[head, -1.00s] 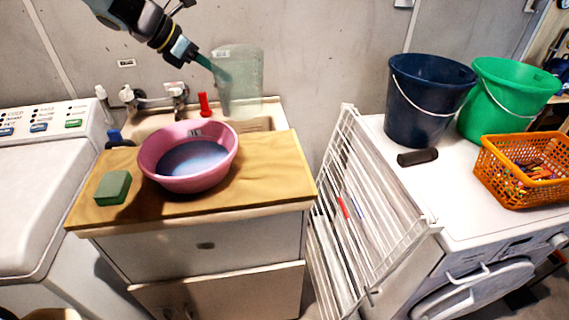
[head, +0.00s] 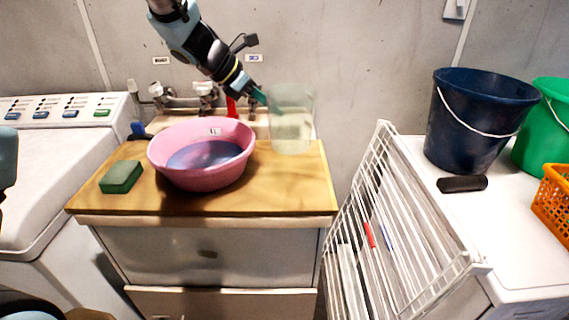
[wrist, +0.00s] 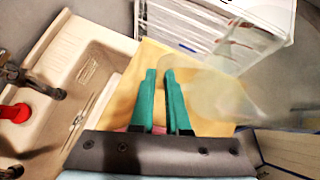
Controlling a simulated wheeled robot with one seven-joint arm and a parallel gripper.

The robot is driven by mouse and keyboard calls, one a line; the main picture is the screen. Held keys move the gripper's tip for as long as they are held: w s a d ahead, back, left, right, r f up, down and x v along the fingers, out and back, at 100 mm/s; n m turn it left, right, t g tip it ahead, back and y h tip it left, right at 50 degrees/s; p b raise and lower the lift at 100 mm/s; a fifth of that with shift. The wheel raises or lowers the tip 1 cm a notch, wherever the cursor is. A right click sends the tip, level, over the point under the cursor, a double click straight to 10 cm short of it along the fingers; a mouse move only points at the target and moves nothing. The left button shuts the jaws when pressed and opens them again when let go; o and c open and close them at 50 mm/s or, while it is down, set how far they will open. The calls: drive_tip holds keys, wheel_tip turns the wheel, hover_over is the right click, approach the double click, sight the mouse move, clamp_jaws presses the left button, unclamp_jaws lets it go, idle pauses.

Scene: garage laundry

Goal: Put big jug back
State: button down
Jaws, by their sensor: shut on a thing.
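The big jug (head: 291,124) is translucent pale green and upright at the back right of the wooden counter top (head: 290,186) in the head view. I cannot tell whether its base touches the wood. My gripper (head: 262,97) comes from the upper left and is shut on the jug's left side, likely its handle. In the wrist view the jug (wrist: 222,98) is a blurred clear shape right of my green fingers (wrist: 160,88). The handle between the fingertips is hard to see.
A pink basin (head: 203,172) and a green sponge (head: 121,177) sit on the counter. The sink (wrist: 92,85) and taps (head: 205,92) lie behind. A white drying rack (head: 385,220) stands right of the counter. A navy bucket (head: 470,125) is on the machine at right.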

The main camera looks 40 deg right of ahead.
wheel_tip(320, 180, down, 8)
drive_tip(key=shift+f+p, duration=0.15)
drive_tip(key=shift+p, duration=0.3)
drive_tip(key=c, duration=0.9)
unclamp_jaws()
drive_tip(key=shift+f, duration=0.1)
drive_tip(key=shift+r, duration=0.2)
drive_tip(key=b+v, duration=0.1)
drive_tip(key=v, duration=1.1)
drive_tip(key=shift+b, duration=0.35)
drive_tip(key=shift+a+f, duration=0.1)
drive_tip(key=shift+f, duration=0.05)
